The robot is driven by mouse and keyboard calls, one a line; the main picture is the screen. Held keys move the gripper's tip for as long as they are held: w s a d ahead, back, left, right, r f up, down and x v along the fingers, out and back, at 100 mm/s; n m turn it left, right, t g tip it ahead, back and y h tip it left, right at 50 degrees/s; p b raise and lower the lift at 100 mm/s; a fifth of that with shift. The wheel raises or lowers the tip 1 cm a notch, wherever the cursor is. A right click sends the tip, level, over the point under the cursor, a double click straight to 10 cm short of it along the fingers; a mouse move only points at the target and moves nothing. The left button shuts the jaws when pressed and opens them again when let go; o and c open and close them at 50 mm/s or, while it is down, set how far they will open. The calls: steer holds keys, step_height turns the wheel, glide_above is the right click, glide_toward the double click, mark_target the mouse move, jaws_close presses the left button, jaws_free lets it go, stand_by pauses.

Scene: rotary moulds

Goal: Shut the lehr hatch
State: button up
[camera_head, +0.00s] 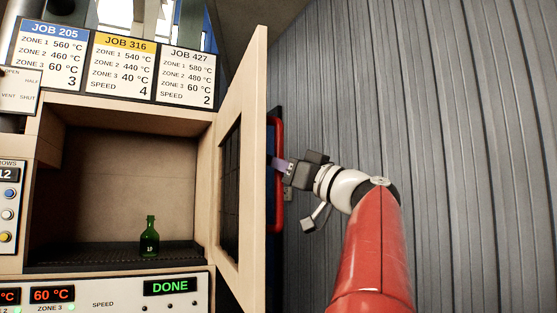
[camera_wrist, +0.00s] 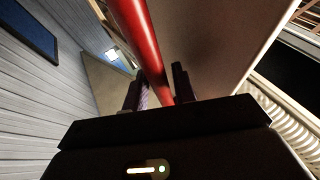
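The lehr hatch (camera_head: 255,110) is a pale, tan-framed door with a dark window, standing wide open at the right side of the lehr chamber. Its red bar handle (camera_head: 279,215) is on the outer face, towards the right. My gripper (camera_head: 282,166) is at the handle from the right. In the wrist view the red handle (camera_wrist: 143,45) runs down between the two dark fingers of my gripper (camera_wrist: 160,88). The fingers look apart, with a small gap on the left of the bar; contact is not clear.
A green bottle (camera_head: 150,238) stands on the dark chamber floor (camera_head: 90,253). A control panel (camera_head: 115,296) below shows a lit DONE display. Job cards (camera_head: 121,68) stand above. A grey ribbed wall (camera_head: 470,130) lies to the right, with free room before it.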

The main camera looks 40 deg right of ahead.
steer(key=shift+w+r, duration=0.1)
steer(key=shift+w, duration=0.1)
steer(key=shift+c, duration=0.5)
jaws_close()
steer(key=shift+a, duration=0.1)
